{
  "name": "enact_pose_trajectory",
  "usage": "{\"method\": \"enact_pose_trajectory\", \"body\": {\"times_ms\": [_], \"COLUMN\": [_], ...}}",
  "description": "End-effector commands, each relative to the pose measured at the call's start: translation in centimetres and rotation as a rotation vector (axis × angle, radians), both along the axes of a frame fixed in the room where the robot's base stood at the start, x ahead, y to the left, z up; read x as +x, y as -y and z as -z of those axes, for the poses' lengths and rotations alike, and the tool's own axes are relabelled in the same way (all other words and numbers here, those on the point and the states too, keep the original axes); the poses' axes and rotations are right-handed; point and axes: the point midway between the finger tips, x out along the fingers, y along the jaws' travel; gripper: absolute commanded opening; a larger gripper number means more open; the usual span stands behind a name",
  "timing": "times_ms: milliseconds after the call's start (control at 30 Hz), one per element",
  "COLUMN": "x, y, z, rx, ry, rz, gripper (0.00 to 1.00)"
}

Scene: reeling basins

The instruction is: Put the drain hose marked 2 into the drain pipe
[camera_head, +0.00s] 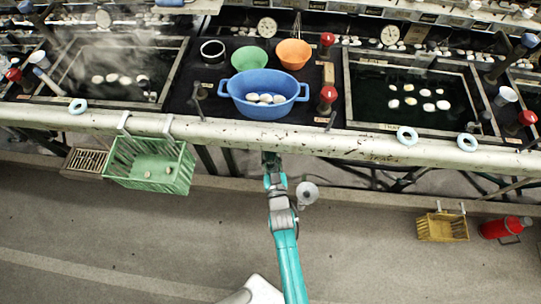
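My teal and grey arm reaches forward from the bottom of the head view. My gripper (270,160) is at the front edge of the bench, just below the long pale rail. It is dark and small there, and I cannot tell whether its fingers are open or hold anything. A grey round piece with a dark centre (307,193) shows just right of the arm, above the floor; it may be the drain pipe's mouth, but I cannot tell. I cannot make out a drain hose or a number 2 mark; the space under the bench is dark and partly hidden.
A green basket (150,165) hangs from the rail (230,132) at left, and a yellow basket (442,227) is at right beside a red flask (505,228). A blue basin (263,108) stands on the bench between two dark water basins.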

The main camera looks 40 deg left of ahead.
Motion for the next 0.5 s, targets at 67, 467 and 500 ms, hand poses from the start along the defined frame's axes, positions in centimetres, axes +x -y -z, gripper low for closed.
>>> {"method": "enact_pose_trajectory", "body": {"times_ms": [67,467,500], "x": [0.0,0.6,0.7], "y": [0.0,0.9,1.0], "z": [-0.1,-0.1,-0.1], "rx": [0.001,0.002,0.002], "ry": [0.001,0.003,0.004], "rz": [0.0,0.002,0.001], "gripper": [0.0,0.0,0.0]}}
